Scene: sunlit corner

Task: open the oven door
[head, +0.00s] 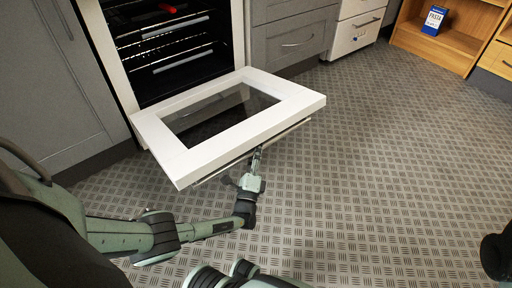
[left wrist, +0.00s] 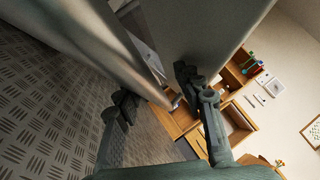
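The oven door (head: 289,101) is a white frame around a dark glass pane. It is swung down to roughly level, and the oven cavity (head: 165,48) with its wire racks is exposed. A metal handle bar (head: 232,166) runs along the door's outer edge, on its underside; it shows large in the left wrist view (left wrist: 98,42). My left gripper (head: 256,165) is at this bar from below, near the middle of the door edge. In the left wrist view its fingers (left wrist: 158,92) stand apart, one on each side of the bar, with gaps visible. My right gripper is not seen.
Grey cabinets (head: 52,85) flank the oven, with a white drawer unit (head: 357,28) farther right. A wooden shelf (head: 447,45) holding a blue pasta box (head: 434,20) stands at the back right. The patterned floor (head: 390,150) to the right is clear.

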